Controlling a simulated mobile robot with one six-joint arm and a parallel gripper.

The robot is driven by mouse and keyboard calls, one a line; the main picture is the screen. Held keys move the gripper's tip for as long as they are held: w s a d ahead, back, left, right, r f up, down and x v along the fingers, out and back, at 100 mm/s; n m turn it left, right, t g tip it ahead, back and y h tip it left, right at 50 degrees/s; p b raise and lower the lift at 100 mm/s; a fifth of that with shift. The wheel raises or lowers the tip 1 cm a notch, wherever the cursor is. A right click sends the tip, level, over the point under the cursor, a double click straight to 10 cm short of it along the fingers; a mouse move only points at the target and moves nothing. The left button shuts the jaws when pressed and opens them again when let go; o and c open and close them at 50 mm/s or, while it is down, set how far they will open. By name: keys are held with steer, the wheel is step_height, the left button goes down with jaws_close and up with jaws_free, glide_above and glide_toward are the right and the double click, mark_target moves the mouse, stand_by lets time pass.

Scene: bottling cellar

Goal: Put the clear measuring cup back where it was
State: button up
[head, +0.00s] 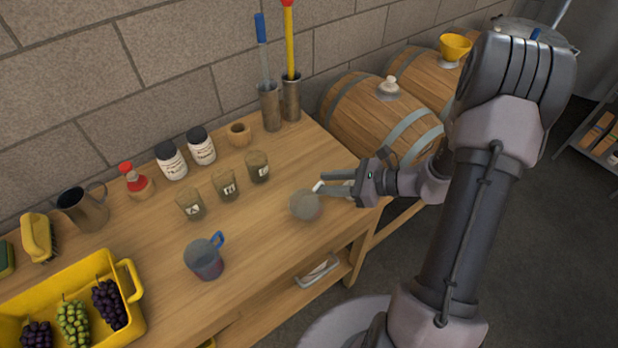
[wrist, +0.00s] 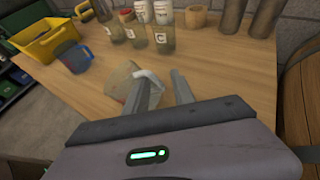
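The clear measuring cup (head: 305,205) with a white handle is on the wooden bench near its front right edge. It also shows in the wrist view (wrist: 119,82), partly hidden by my gripper. My gripper (head: 326,183) reaches in from the right at the handle side of the cup. Its two fingers (wrist: 164,84) stand apart with a gap between them. The white handle overlaps the tip of one finger; I cannot tell whether they touch. A second measuring cup (head: 204,260) with a blue handle stands to the left on the bench.
Three labelled jars (head: 227,186) stand behind the clear cup. Two white bottles (head: 172,161), a red-capped bottle (head: 136,184) and a metal jug (head: 82,208) stand further back. A yellow crate (head: 130,310) holds grapes at left. Barrels (head: 365,110) stand at right. Bench between the cups is clear.

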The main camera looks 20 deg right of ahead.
steer(key=v, duration=0.2)
steer(key=shift+s+d+r, duration=0.1)
steer(key=shift+s+d, duration=0.1)
steer(key=shift+d, duration=0.05)
steer(key=o, duration=1.5)
steer(key=shift+o, duration=0.2)
steer(key=p+v, duration=0.5)
steer(key=v, duration=1.2)
steer(key=shift+s+d, duration=0.1)
jaws_close()
